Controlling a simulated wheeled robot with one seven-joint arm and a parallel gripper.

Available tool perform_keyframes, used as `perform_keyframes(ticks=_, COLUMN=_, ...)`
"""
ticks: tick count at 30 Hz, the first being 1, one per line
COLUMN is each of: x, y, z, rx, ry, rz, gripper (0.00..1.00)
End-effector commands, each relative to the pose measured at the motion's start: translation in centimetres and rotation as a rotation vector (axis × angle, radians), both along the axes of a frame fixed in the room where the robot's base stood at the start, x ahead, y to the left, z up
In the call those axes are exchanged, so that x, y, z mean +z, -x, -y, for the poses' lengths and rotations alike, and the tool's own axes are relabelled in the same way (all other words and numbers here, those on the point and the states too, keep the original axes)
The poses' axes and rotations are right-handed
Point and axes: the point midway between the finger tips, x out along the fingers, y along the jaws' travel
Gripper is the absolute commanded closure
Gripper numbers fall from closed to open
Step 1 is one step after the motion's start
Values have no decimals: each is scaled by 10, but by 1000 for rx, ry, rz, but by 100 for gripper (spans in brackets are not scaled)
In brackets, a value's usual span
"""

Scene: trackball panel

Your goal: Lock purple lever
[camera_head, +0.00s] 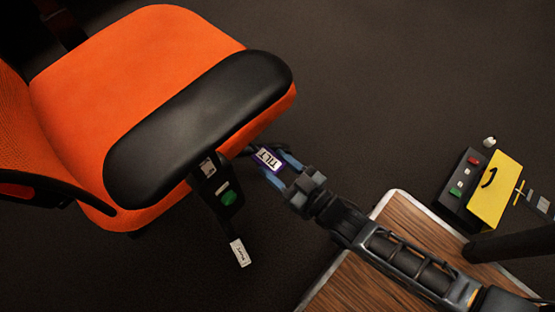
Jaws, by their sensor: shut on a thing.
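The purple lever (268,160) carries a white label that reads TILT. It sticks out from under the right side of the orange chair seat (120,100). My gripper (276,165) is shut on this lever, with its blue-grey fingers on both sides of the label. The lever's inner end is hidden by the seat and armrest. How far it is tilted cannot be told from this view.
A black armrest (200,130) lies over the seat edge. Below it is a dark bracket with a green button (229,198) and a white tag (240,252). Dark floor is clear above.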

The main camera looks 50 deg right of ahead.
Motion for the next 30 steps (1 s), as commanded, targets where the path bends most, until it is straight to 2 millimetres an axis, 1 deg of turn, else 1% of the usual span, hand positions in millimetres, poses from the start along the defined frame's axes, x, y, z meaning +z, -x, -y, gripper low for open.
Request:
perform_keyframes(ticks=1, x=-9, y=3, z=0, rx=0, ry=0, rz=-23, gripper=100)
perform_keyframes(ticks=2, x=-9, y=3, z=0, rx=0, ry=0, rz=-23, gripper=46)
perform_keyframes(ticks=9, x=-7, y=2, z=0, rx=0, ry=0, rz=-17, gripper=23)
perform_keyframes(ticks=16, x=-5, y=2, z=0, rx=0, ry=0, rz=-13, gripper=23)
perform_keyframes(ticks=19, x=-4, y=7, z=0, rx=0, ry=0, rz=-14, gripper=23)
perform_keyframes(ticks=23, x=-3, y=24, z=0, rx=0, ry=0, rz=-15, gripper=23)
perform_keyframes(ticks=27, x=-4, y=49, z=0, rx=0, ry=0, rz=-18, gripper=23)
perform_keyframes(ticks=30, x=-4, y=63, z=0, rx=0, ry=0, rz=-17, gripper=23)
